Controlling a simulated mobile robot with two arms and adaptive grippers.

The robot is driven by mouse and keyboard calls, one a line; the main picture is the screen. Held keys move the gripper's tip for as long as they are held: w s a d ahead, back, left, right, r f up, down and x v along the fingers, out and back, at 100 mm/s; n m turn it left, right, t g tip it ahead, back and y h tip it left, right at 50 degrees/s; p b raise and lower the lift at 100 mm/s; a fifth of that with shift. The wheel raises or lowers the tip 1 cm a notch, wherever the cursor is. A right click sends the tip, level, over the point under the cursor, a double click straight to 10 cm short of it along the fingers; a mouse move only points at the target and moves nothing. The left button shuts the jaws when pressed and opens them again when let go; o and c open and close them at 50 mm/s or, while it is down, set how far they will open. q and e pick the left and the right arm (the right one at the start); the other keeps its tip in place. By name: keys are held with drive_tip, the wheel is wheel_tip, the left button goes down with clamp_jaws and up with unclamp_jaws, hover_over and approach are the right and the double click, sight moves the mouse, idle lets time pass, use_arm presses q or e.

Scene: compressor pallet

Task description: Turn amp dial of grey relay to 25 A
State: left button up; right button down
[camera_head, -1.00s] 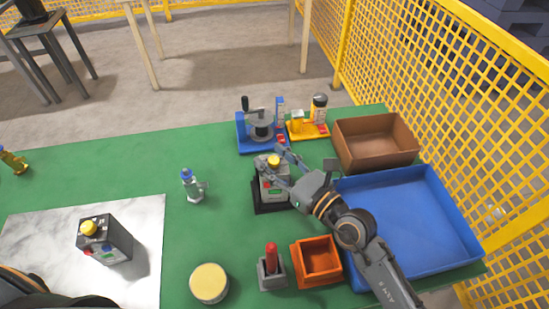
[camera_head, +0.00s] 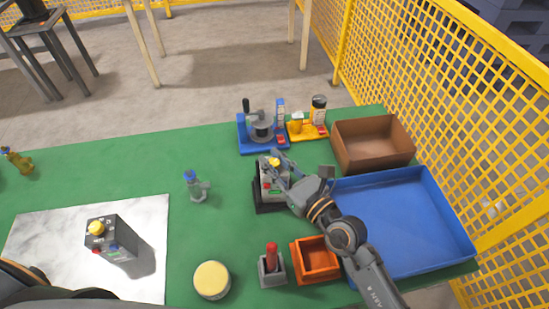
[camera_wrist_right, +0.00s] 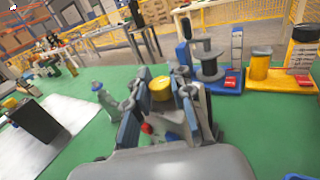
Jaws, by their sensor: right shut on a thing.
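The grey relay (camera_head: 271,187) stands in a black holder (camera_head: 270,208) near the middle of the green table. It has a yellow dial (camera_head: 274,162) on top. The dial also shows in the right wrist view (camera_wrist_right: 161,88), between the blue-padded fingers. My right gripper (camera_head: 275,167) reaches in from the right and is shut on the dial. The fingers and hand hide part of the relay, and I cannot read the dial's setting. My left gripper is not in view; only a piece of my left arm shows at the lower left.
A dark relay (camera_head: 116,242) with a yellow dial stands on a marble-like plate (camera_head: 45,235). Behind the grey relay are a blue fixture (camera_head: 250,144) and a yellow tray (camera_head: 310,133). A brown box (camera_head: 372,150), blue bin (camera_head: 405,225) and orange box (camera_head: 317,262) are at right.

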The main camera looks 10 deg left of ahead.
drive_tip(key=c, duration=1.1)
unclamp_jaws()
drive_tip(key=shift+d, duration=0.1)
drive_tip(key=v, duration=1.2)
